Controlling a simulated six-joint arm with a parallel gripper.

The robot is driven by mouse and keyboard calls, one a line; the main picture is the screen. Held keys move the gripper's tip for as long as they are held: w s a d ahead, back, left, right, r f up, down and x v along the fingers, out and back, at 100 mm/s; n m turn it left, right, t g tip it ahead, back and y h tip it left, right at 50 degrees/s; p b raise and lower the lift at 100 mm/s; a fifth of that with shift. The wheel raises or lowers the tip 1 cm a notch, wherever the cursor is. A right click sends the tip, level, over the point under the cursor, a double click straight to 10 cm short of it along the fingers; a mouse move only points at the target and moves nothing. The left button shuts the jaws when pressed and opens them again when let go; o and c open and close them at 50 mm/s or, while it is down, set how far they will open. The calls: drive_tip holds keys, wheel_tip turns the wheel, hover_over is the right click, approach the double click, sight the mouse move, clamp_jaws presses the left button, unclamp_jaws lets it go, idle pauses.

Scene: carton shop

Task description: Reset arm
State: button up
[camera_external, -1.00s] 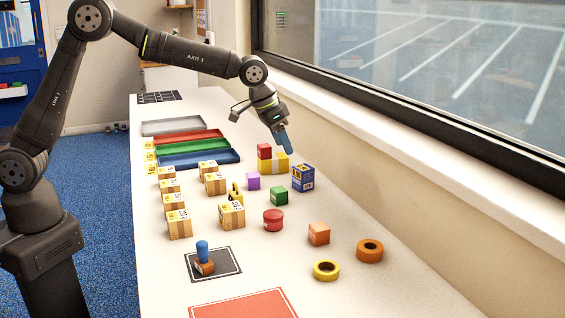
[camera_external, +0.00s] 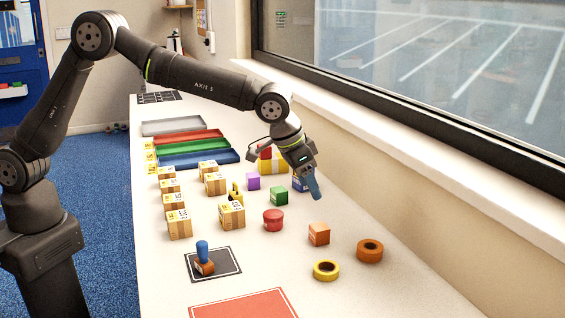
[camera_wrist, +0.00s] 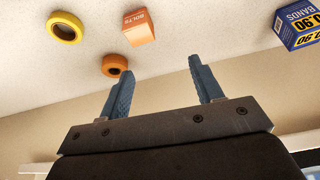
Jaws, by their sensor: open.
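My gripper (camera_external: 313,187) is above the table's right side in the external view, in front of the blue box (camera_external: 297,184) and partly covering it. In the wrist view my gripper (camera_wrist: 162,82) shows two blue fingers spread apart with nothing between them. The blue box (camera_wrist: 298,22) shows at the top right of that view. The orange box (camera_wrist: 138,27), the yellow tape roll (camera_wrist: 64,28) and the orange tape roll (camera_wrist: 115,65) lie beyond the fingers to the left.
Coloured trays (camera_external: 200,158) lie at the back. A window sill (camera_external: 400,152) bounds the right.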

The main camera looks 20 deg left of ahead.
drive_tip(key=w+f, duration=0.2)
drive_tip(key=w, duration=0.1)
drive_tip(key=w+f, duration=0.2)
drive_tip(key=w, duration=0.1)
drive_tip(key=w+f, duration=0.2)
drive_tip(key=w, duration=0.1)
drive_tip(key=shift+w+d+f, duration=0.3)
drive_tip(key=shift+w+d, duration=0.05)
drive_tip(key=shift+d, duration=0.05)
